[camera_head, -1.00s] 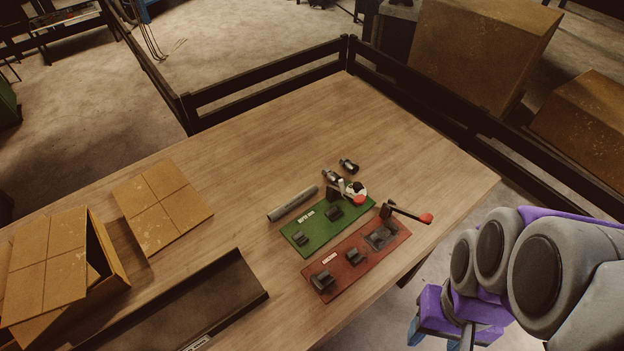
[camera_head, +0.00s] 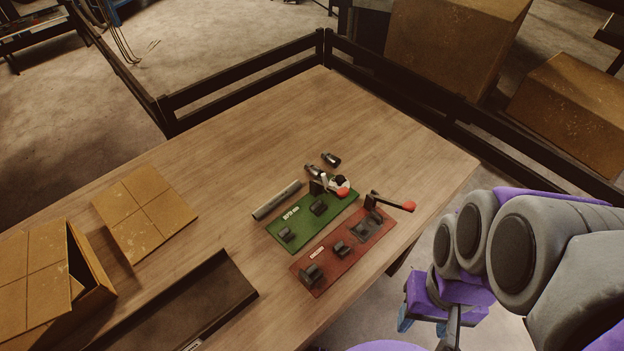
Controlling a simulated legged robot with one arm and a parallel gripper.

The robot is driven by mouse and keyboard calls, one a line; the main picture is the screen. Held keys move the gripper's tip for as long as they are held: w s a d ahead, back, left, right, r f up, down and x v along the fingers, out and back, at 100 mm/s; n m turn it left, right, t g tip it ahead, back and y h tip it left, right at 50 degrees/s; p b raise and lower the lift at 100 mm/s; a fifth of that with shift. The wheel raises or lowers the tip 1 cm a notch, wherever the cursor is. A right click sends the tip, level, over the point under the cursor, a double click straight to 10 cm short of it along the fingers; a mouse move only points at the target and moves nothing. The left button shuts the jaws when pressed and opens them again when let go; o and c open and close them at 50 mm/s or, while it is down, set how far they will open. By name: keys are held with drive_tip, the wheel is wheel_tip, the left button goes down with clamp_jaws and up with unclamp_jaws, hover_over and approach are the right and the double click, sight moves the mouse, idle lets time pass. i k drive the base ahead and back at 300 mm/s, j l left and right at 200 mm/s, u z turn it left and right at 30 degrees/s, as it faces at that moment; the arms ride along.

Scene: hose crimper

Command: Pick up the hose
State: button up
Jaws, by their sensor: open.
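The hose (camera_head: 277,200) is a short grey tube lying flat on the wooden table, just left of the green crimper board (camera_head: 308,222). The green board carries dark blocks and a lever with a red knob. A red board (camera_head: 338,250) with dark blocks and another red-knobbed lever lies in front of it. My gripper (camera_head: 423,324), purple with blue fingertips, is open and empty at the lower right, off the table's right edge and well away from the hose.
Two small dark fittings (camera_head: 322,165) lie behind the green board. A dark tray (camera_head: 190,305), a flat cardboard piece (camera_head: 145,213) and an open carton (camera_head: 50,275) occupy the left. The table's back is clear. A dark rail (camera_head: 240,84) stands beyond the table.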

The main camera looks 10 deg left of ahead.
sight(270, 205)
drive_tip(key=u, duration=1.15)
